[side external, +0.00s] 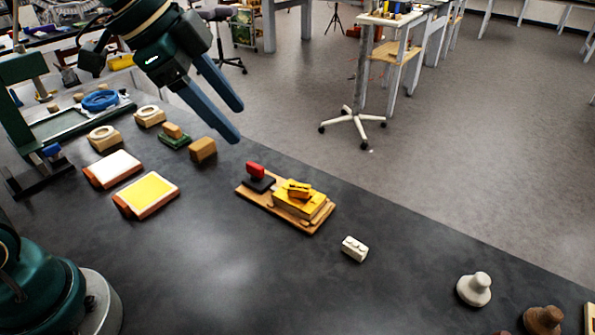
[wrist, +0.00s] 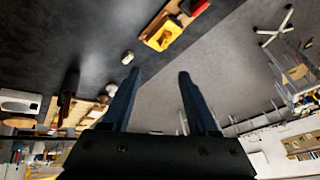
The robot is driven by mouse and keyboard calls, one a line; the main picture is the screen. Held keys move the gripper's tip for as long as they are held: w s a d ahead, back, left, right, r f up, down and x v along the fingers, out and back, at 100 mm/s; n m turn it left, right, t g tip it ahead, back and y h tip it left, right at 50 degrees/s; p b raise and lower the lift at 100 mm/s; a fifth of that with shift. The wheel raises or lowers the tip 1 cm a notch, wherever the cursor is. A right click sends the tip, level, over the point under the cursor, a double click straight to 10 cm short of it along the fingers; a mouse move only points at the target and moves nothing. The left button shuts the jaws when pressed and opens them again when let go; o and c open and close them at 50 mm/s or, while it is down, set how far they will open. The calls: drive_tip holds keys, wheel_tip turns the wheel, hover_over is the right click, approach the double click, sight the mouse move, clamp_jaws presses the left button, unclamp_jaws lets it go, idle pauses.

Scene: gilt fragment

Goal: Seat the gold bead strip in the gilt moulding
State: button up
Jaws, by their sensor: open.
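My gripper (side external: 233,122) is open and empty, raised above the far edge of the dark bench. Its two long blue-grey fingers also show well apart in the wrist view (wrist: 158,75). A yellow block (side external: 290,204), which looks like the gilt moulding, sits on the right part of a wooden board (side external: 262,202). A small golden-yellow piece (side external: 298,188) lies on top of it; I cannot tell for sure whether this is the bead strip or how it is seated. The yellow block shows at the top of the wrist view (wrist: 162,40). My gripper touches none of these.
A red-handled black block (side external: 257,178) shares the board. A white studded block (side external: 354,248) lies to its right. A yellow-topped pad (side external: 147,194), a white-topped pad (side external: 113,169) and a tan block (side external: 203,149) are left. A pale knobbed piece (side external: 474,289) stands at right. The front middle bench is clear.

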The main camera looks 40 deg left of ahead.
drive_tip(key=w+d+f+m+g+h, duration=0.1)
drive_tip(key=w+d+f+m+g, duration=0.15)
drive_tip(key=w+f, duration=0.45)
approach(299, 186)
drive_tip(key=shift+w+d+f+g, duration=0.15)
drive_tip(key=shift+w+d+f, duration=0.05)
drive_tip(key=shift+w+f, duration=0.2)
drive_tip(key=shift+w+d+f+g, duration=0.1)
drive_tip(key=shift+w+d+f, duration=0.1)
drive_tip(key=shift+w+f, duration=0.25)
drive_tip(key=shift+g, duration=0.3)
drive_tip(key=shift+x, duration=3.25)
drive_tip(key=shift+s+a, duration=0.15)
drive_tip(key=shift+s, duration=0.05)
clamp_jaws()
